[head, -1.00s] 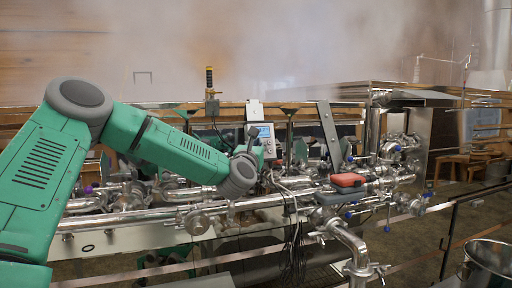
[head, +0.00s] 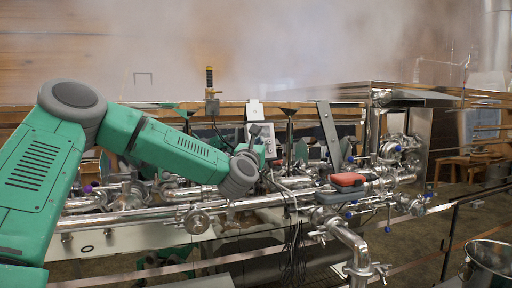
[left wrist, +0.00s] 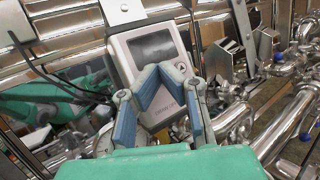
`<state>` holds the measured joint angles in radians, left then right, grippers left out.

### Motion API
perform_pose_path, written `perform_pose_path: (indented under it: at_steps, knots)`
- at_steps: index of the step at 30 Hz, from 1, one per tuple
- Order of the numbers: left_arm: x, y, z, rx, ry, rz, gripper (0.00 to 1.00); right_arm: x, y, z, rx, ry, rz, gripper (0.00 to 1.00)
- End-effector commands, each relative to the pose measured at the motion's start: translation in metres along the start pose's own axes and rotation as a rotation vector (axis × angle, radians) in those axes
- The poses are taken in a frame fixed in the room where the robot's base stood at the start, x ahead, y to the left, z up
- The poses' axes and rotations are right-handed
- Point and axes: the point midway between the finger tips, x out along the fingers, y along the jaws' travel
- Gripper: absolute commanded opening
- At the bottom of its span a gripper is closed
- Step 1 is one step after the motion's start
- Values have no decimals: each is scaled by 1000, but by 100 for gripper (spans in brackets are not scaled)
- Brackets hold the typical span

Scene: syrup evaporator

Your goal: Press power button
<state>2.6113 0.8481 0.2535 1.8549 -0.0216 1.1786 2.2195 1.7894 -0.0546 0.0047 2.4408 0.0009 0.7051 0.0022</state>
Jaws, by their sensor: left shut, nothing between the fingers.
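The control box (left wrist: 153,48) is a light grey, upright case with a dark screen in the left wrist view. It also shows in the head view (head: 268,131), partly behind my arm's end, and its screen looks dark there too. My left gripper (left wrist: 161,72) is shut and empty, with its blue-padded fingertips together in front of the box's face, just below the screen. The fingers cover part of the lower face. I cannot make out the power button, nor tell whether the tips touch the box. My right gripper is not in view.
Steel pipes and valves (head: 270,201) run across the front below the box. A red and black object (head: 347,181) lies on the pipework at the right. A metal bucket (head: 490,263) stands at the lower right. Steam fills the air behind.

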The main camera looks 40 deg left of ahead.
Motion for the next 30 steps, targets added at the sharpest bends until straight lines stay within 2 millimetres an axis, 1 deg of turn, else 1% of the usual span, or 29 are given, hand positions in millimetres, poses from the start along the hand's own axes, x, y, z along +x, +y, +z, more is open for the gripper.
perform_pose_path:
  at_steps: [9,21,25,30]
  knots:
    - [-2,-2,1,-1,0,-1,0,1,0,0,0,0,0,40]
    - [-29,-22,20,-1,0,-2,0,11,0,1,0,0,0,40]
    - [-34,-25,24,-1,0,-2,0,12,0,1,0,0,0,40]
    - [-35,-26,26,0,1,-1,0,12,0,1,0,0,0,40]
